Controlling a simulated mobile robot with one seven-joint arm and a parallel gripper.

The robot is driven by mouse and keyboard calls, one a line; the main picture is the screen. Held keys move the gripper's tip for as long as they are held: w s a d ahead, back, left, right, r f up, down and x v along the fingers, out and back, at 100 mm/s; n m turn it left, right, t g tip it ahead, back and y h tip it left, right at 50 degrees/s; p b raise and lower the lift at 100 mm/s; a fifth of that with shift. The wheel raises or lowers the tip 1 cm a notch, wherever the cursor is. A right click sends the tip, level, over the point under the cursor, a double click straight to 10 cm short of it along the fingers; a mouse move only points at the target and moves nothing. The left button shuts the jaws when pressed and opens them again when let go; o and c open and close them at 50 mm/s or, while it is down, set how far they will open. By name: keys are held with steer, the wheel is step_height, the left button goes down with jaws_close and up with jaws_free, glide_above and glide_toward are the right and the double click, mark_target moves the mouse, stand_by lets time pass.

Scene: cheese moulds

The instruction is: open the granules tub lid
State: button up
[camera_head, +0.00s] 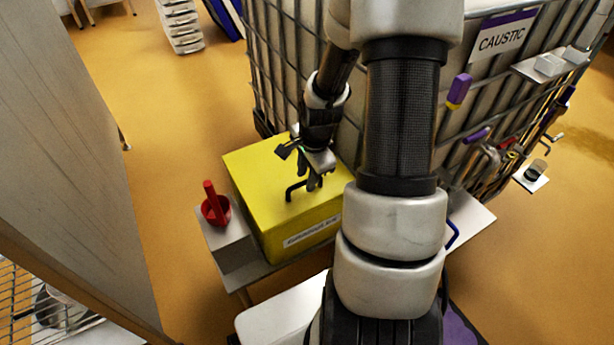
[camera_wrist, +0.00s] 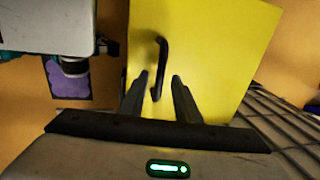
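The granules tub is a yellow box (camera_head: 262,192) with a flat yellow lid and a white label on its front side. A black bar handle (camera_head: 289,192) stands on the lid; it also shows in the wrist view (camera_wrist: 162,62). My gripper (camera_head: 308,186) is just above the lid, close to the handle. In the wrist view my gripper (camera_wrist: 160,82) is open, with its two dark fingers apart and the handle's near end showing between them. I cannot tell whether a finger touches the handle. The lid lies flat on the tub.
A red scoop in a red cup (camera_head: 215,208) stands on a grey block left of the tub. A caged white tank with a CAUSTIC sign (camera_head: 503,36) stands close behind and right. A grey panel (camera_head: 75,120) rises at the left. Orange floor lies between.

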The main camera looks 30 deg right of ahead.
jaws_close()
